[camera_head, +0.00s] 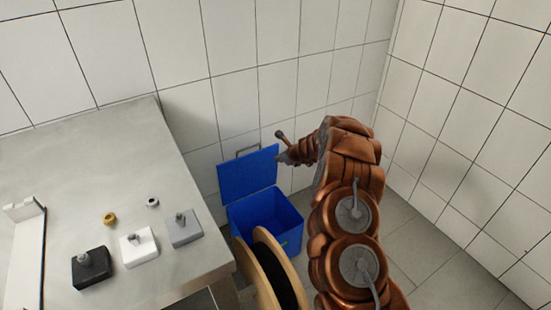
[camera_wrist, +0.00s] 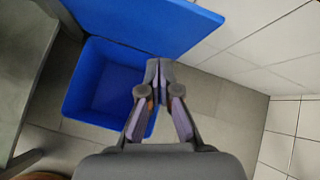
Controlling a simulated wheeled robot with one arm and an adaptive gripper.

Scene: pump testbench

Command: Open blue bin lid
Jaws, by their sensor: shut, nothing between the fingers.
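The blue bin (camera_head: 266,217) stands on the floor against the tiled wall, right of the table. Its blue lid (camera_head: 247,173) is raised upright at the back, with a metal handle at its top edge, and the inside of the bin shows empty. In the wrist view the open bin (camera_wrist: 104,88) lies below left and the lid (camera_wrist: 150,22) crosses the top. My gripper (camera_head: 281,159) is at the lid's upper right edge in the head view. In the wrist view my gripper (camera_wrist: 160,66) has its fingertips together with nothing between them. Contact with the lid cannot be told.
A metal table (camera_head: 130,150) at the left holds a black block (camera_head: 90,268), a white block (camera_head: 138,246), a grey block (camera_head: 184,229) and two small rings. A wooden spool (camera_head: 268,275) stands before the bin. Tiled walls close off the back and right.

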